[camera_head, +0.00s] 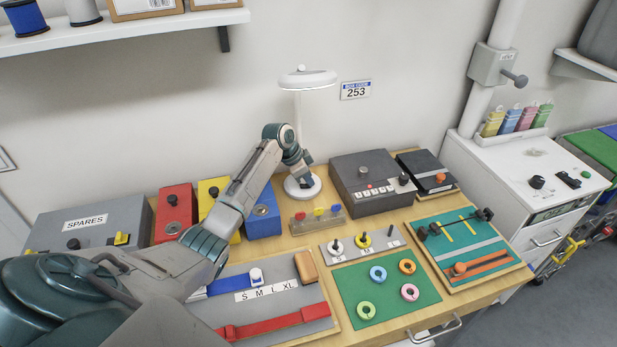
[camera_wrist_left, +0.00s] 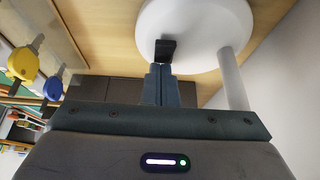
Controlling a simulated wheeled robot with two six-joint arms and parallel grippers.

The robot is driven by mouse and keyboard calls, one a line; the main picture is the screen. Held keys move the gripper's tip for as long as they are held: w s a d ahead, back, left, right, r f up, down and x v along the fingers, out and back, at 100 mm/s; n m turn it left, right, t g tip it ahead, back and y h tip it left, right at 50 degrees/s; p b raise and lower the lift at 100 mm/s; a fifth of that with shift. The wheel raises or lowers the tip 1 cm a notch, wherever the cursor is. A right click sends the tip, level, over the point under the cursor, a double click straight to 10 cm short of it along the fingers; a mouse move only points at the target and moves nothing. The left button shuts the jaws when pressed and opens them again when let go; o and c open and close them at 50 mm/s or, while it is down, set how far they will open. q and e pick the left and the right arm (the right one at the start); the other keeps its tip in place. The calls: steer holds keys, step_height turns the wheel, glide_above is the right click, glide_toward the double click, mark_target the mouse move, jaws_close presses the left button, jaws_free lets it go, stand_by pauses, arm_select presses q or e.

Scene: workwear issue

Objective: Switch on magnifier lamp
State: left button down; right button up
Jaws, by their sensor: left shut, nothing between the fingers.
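The white magnifier lamp (camera_head: 309,80) stands at the back of the wooden table, its round head on a thin post above a round base (camera_head: 302,191). In the left wrist view the white base (camera_wrist_left: 200,25) shows with a small black switch (camera_wrist_left: 166,46) on it. My left gripper (camera_head: 306,158) reaches down in front of the post, over the base. Its fingers (camera_wrist_left: 160,68) are shut and empty, with tips right at the switch; I cannot tell if they touch. I cannot tell whether the lamp is lit. My right gripper is not in view.
A blue box (camera_head: 263,217) stands left of the base, and a dark grey box (camera_head: 365,181) with buttons stands to its right. A small block with coloured knobs (camera_head: 318,221) is in front. A shelf (camera_head: 130,30) hangs at the upper left.

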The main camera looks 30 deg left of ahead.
arm_select(q)
steer(key=shift+s+a+f, duration=0.15)
steer(key=shift+s+f, duration=0.35)
steer(key=shift+f, duration=0.1)
steer(key=shift+r, duration=0.1)
steer(key=shift+s+a+r, duration=0.15)
steer(key=shift+a+r, duration=0.05)
steer(key=shift+r, duration=0.05)
steer(key=w+b+v, duration=0.1)
steer(key=b+v, duration=0.1)
steer(key=v, duration=0.8)
steer(key=shift+d+r+b, duration=0.15)
steer(key=shift+r+b, duration=0.15)
steer(key=shift+r, duration=0.25)
steer(key=shift+s, duration=0.1)
